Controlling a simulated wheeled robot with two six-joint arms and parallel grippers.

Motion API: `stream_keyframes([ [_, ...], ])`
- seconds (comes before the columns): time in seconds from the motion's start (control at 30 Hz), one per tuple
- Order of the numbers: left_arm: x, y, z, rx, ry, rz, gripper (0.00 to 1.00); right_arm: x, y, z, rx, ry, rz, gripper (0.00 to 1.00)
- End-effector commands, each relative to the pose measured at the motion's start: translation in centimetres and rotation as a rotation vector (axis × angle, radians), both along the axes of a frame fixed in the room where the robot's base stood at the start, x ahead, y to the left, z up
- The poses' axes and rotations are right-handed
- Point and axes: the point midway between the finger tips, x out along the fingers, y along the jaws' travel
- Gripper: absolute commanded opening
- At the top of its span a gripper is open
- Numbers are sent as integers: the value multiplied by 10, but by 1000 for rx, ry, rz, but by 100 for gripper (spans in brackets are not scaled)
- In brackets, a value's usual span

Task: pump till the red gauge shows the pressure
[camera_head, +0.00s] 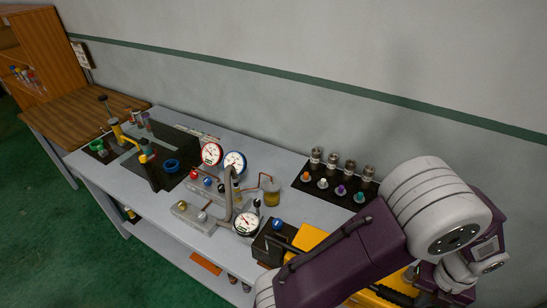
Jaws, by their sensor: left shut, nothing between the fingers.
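The red-rimmed gauge (211,153) stands upright on the bench, facing me. Its needle reading is too small to make out. A blue-rimmed gauge (235,163) stands just right of it, and a dark-rimmed gauge (246,223) sits nearer the front. A grey bent tube or lever (229,190) rises among the gauges; I cannot tell whether it is the pump handle. My purple-and-white arm fills the lower right and hides the bench there. My left gripper is shut and empty; its fingertips are hard to make out against the dark parts beside the arm. My right gripper is not seen.
A black rack (335,187) with several coloured knobs and metal cylinders stands at the back right. A yellow case (308,239) lies partly under my arm. A yellow-and-black vise (123,136) and a blue ring (172,166) are at the left. A wooden table (75,118) lies beyond.

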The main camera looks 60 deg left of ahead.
Motion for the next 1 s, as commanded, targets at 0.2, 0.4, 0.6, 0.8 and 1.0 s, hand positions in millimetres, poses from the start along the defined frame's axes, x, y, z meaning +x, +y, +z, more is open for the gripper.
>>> stream_keyframes([
  [0.2, -4, 2, 12, 4, 12, 0, 0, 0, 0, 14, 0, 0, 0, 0],
  [0.4, -6, 5, 55, 3, 10, 0, 0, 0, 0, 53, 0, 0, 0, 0],
  [0.6, -8, 7, 76, 2, 9, 0, 0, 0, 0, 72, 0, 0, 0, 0],
  [0.8, -8, 9, 84, 2, 8, 0, 0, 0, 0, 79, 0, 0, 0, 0],
  [1.0, -13, 17, 124, 1, 7, 2, 0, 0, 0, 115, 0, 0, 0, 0],
])
